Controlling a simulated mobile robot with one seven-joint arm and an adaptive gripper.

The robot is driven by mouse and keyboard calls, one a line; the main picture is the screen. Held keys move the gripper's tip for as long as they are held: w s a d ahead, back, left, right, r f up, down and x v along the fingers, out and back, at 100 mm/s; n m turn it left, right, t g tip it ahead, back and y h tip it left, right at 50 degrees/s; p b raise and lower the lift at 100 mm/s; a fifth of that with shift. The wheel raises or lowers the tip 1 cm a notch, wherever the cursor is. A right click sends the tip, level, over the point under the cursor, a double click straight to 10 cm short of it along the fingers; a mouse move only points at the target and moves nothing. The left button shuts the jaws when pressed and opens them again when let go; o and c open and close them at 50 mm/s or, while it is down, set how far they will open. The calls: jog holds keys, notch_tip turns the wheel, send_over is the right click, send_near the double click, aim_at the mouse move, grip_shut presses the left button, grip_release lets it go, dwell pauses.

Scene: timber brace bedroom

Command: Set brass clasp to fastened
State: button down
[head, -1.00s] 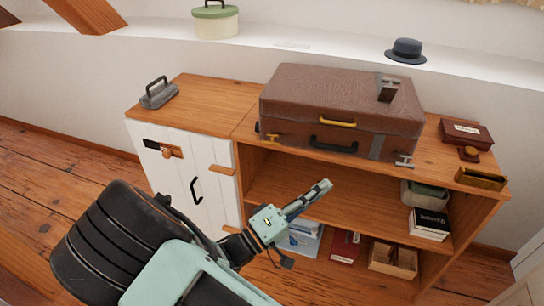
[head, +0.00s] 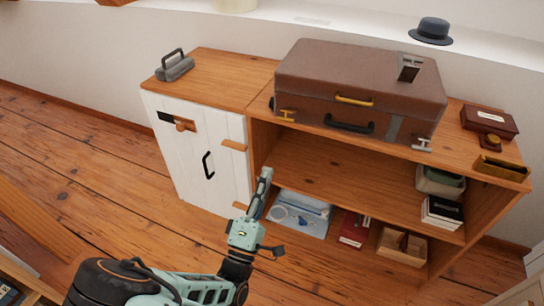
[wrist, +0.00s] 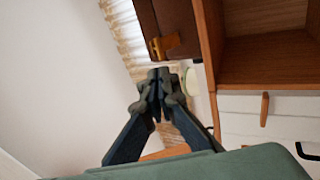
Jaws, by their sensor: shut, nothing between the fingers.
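The brown suitcase (head: 330,85) lies on top of the wooden shelf unit, with a dark handle (head: 349,126) on its front. The brass clasp (head: 287,116) is at the left of the suitcase's front and seems to stick out from it; I cannot tell its exact position. It also shows in the wrist view (wrist: 164,45), just above and beyond my fingertips. A grey clasp (head: 421,145) is at the right. My gripper (head: 265,173) is shut and empty, pointing up, below and slightly left of the brass clasp and apart from it; it also shows in the wrist view (wrist: 160,74).
A yellow handle-like piece (head: 354,100) is on the suitcase above the dark handle. A white cabinet door (head: 205,150) with a wooden latch (head: 185,125) is at the left. A brass-coloured tray (head: 501,168) and a brown box (head: 489,122) stand right of the suitcase. Floor at left is clear.

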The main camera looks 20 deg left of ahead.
aim_at(284, 120)
jog(key=b+x, duration=0.2)
jog(key=x, duration=1.1)
jog(key=shift+r+p, duration=0.2)
jog(key=shift+p, duration=0.15)
jog(key=shift+r+p, duration=0.15)
jog(key=shift+p, duration=0.15)
jog(key=shift+s+g+p, duration=0.1)
jog(key=shift+g+p, duration=0.2)
jog(key=shift+p, duration=0.05)
